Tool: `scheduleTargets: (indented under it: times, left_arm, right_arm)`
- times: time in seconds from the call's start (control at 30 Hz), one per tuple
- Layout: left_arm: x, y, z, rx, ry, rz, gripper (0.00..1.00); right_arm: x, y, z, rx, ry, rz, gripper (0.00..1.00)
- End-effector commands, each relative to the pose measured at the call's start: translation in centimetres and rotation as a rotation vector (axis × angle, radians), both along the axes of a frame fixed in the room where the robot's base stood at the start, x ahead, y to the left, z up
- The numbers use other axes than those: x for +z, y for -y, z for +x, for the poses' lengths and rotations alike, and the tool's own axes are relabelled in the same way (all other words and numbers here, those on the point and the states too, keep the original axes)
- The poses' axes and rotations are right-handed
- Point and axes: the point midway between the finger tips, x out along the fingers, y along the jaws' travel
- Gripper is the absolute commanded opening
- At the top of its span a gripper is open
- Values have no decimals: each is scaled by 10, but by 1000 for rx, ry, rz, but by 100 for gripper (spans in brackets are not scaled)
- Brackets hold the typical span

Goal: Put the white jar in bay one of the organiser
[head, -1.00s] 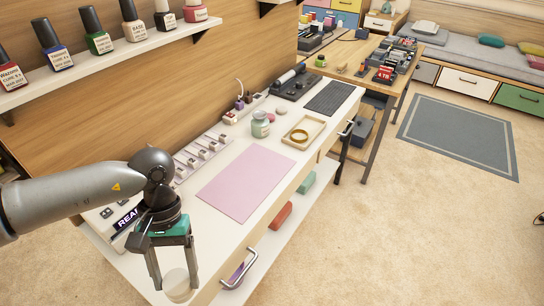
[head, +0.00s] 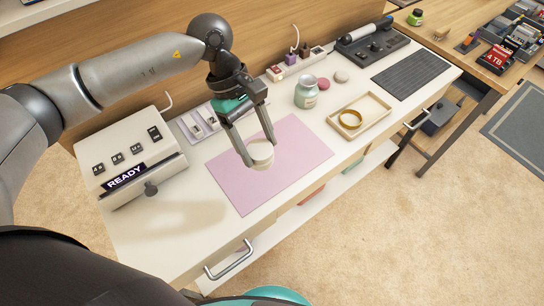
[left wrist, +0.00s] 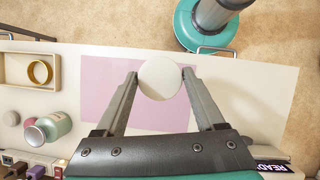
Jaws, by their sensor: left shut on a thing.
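The white jar (head: 261,152) is between the fingertips of my left gripper (head: 260,155), which is shut on it. It is held over the pink mat (head: 300,148); the exact height is hard to tell. In the left wrist view the jar's round pale top (left wrist: 160,78) shows between the two fingers. The organiser (head: 196,124), a pale strip of bays along the back of the desk, is partly hidden behind my left gripper and arm. Its bay numbers cannot be read. My right gripper is not in view.
A device with a READY display (head: 125,177) stands left of the mat. A green jar (head: 306,92) and a wooden tray (head: 377,127) with a gold ring (head: 350,118) are to the right. A power strip (head: 296,62) lies behind. The mat is otherwise clear.

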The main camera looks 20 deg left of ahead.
Motion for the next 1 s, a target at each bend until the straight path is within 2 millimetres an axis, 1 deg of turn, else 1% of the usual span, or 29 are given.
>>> scheduleTargets:
  times: [0.03, 0.2, 0.5, 0.6, 0.7, 0.87, 0.93, 1.0]
  left_arm:
    - [2, 0, 4, 97, 0, -2, 15]
    - [16, 0, 21, 429, 1, -3, 15]
    - [41, -8, 47, 970, 3, -5, 15]
    - [48, -13, 54, 1123, 2, -4, 15]
    - [54, -16, 59, 1243, 1, -5, 15]
    - [60, -21, 64, 1357, 1, -3, 15]
    - [56, -22, 65, 1378, -3, -2, 15]
    - [46, -22, 64, 1387, -5, 1, 15]
  right_arm:
    - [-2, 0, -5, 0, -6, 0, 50]
    - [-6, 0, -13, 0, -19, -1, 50]
    - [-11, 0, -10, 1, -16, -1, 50]
    - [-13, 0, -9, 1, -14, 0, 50]
    - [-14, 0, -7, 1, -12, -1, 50]
    - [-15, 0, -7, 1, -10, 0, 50]
    - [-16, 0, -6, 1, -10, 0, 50]
    - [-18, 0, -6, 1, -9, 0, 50]
